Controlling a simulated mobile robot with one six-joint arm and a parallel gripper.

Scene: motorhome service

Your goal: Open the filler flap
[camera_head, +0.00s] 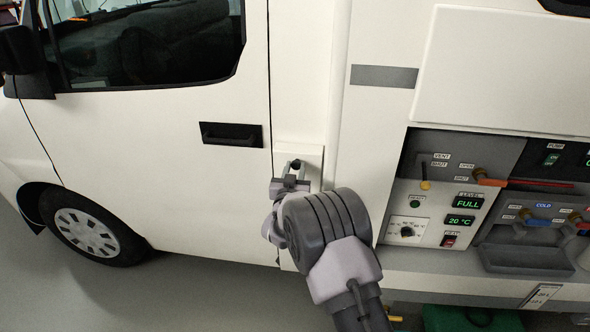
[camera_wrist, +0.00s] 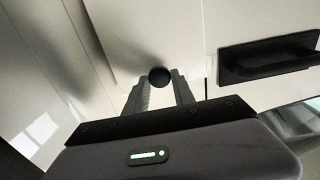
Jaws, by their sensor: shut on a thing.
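The filler flap (camera_head: 312,152) is a small white panel on the motorhome's side, just right of the cab door. It also shows in the wrist view (camera_wrist: 150,30). Its dark round knob (camera_wrist: 159,76) sits between my fingertips. My gripper (camera_head: 293,178) is at the flap's front and shut on the knob, as the wrist view (camera_wrist: 160,92) shows. The flap looks about flush with the body; I cannot tell if it stands slightly ajar. My wrist and arm hide the flap's lower part in the head view.
The cab door handle (camera_head: 231,134) is left of the flap and appears at right in the wrist view (camera_wrist: 268,58). A service panel (camera_head: 410,205) with levers, displays and taps lies to the right. A large white hatch (camera_head: 505,70) is above it. Open floor (camera_head: 200,290) lies lower left.

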